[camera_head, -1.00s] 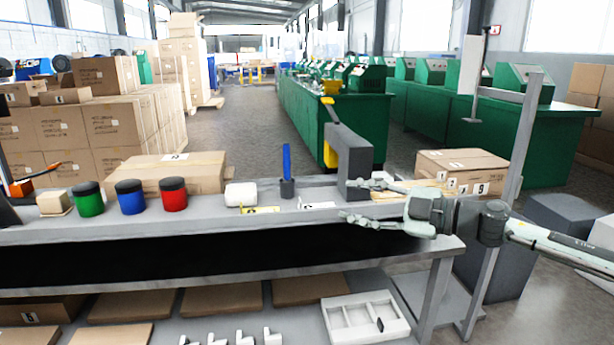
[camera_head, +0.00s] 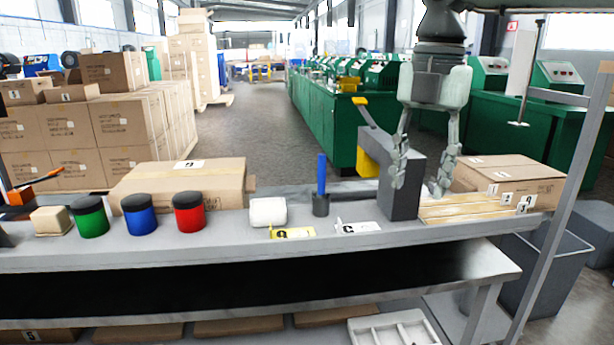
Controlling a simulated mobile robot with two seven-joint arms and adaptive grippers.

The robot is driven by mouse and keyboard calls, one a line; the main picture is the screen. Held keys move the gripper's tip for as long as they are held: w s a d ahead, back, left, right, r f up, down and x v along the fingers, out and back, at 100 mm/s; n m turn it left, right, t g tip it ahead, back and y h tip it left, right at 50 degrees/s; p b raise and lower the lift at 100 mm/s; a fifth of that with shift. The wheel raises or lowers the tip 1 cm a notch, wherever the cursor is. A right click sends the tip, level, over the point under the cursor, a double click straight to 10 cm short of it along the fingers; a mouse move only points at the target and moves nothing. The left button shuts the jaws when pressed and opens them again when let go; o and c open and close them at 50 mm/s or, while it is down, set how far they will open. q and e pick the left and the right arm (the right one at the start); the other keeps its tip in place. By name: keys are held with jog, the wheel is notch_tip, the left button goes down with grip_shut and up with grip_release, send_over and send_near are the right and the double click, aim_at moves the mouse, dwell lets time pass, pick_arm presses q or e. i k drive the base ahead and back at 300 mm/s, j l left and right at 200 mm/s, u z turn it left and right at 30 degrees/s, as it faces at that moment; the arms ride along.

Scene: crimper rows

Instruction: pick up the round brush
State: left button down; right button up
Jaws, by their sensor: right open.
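The round brush (camera_head: 321,189) looks to be the upright thing with a blue handle and a dark round lower end on the grey bench (camera_head: 220,244). It stands between a white roll and a grey hand press. My right gripper (camera_head: 420,188) is open and empty, fingers pointing down, to the right of the brush and clear of it. Its left finger overlaps the press in the picture; I cannot tell whether they touch. My left gripper is not in view.
The grey press (camera_head: 400,180) with a yellow-tipped lever stands between brush and gripper. The white roll (camera_head: 268,212), yellow tag (camera_head: 293,232) and white tag (camera_head: 358,228) lie near the brush. Green (camera_head: 90,216), blue (camera_head: 139,214) and red (camera_head: 188,213) jars stand left. Cartons (camera_head: 180,185) lie behind.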

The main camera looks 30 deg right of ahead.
aim_at(321, 175)
jog(key=i, duration=1)
